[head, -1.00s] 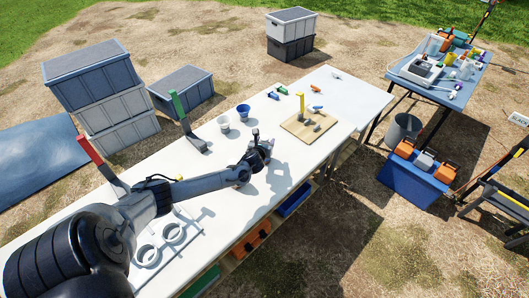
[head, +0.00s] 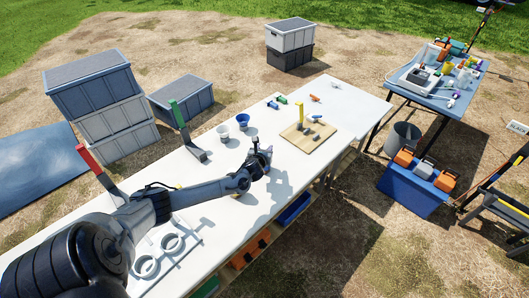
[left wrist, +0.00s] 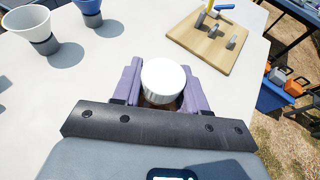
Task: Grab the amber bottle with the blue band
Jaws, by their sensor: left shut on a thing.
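My left gripper (head: 262,157) is above the white table, left of the wooden board. In the left wrist view its purple-padded fingers (left wrist: 161,84) close on the two sides of a bottle with a round white cap (left wrist: 163,77). A little amber-brown shows just under the cap. The rest of the bottle is hidden by the cap and the gripper, and I cannot see a blue band. In the head view the bottle is too small and covered to make out. My right gripper is not in view.
A white cup (head: 222,133) and a blue cup (head: 243,121) stand behind the gripper. A wooden board (head: 296,138) with a yellow upright lies to the right. A green-topped upright (head: 178,118) and ring holders (head: 146,266) are nearer the arm. Table around the gripper is clear.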

